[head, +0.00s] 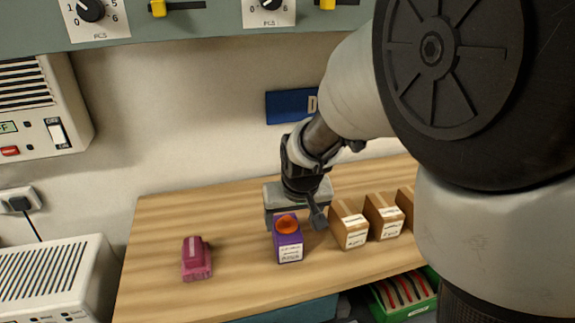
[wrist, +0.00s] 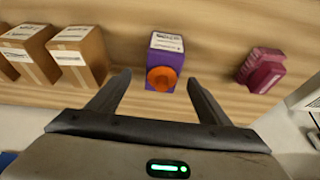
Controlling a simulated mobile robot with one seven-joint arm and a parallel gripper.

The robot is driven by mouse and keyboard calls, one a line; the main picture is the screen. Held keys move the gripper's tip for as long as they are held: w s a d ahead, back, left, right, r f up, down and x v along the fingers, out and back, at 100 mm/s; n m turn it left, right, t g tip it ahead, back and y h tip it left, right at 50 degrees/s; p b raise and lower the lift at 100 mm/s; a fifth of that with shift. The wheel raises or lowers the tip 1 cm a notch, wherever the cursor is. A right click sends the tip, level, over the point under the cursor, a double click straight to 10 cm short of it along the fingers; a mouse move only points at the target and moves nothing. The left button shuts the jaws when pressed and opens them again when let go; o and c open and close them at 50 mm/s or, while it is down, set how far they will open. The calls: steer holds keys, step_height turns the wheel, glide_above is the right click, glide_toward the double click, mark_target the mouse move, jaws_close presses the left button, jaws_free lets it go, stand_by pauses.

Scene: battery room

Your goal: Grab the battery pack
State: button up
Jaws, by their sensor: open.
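A purple box (head: 289,245) with an orange round cap (head: 286,224) and a white label stands on the wooden bench. It also shows in the wrist view (wrist: 172,61), between and just beyond my fingertips. A magenta, stepped block (head: 196,259), shaped like a tool battery, sits to its left; in the wrist view it is at the right (wrist: 261,70). I cannot tell for sure which of the two is the battery pack. My gripper (head: 291,214) is open and empty, pointing down at the purple box. Its two fingers (wrist: 160,82) show apart in the wrist view.
Several cardboard boxes (head: 348,226) stand in a row right of the purple box. A green bin (head: 405,297) with red items is at the bench's front right. A white vented unit (head: 55,275) is at the left. The wooden bench (head: 236,230) is clear between the magenta and purple things.

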mark_target(288, 229)
steer(key=x, duration=0.3)
steer(key=shift+f+b, duration=0.1)
steer(key=shift+b, duration=0.2)
steer(key=b+x, duration=0.1)
steer(key=x, duration=0.3)
steer(key=shift+s+a+f, duration=0.1)
steer(key=shift+a+f, duration=0.05)
steer(key=shift+a, duration=0.05)
steer(key=shift+w+f+b, duration=0.25)
steer(key=shift+f+b, duration=0.1)
steer(key=shift+f, duration=0.1)
steer(key=c, duration=1.6)
steer(key=shift+r, duration=0.15)
steer(key=shift+c, duration=0.9)
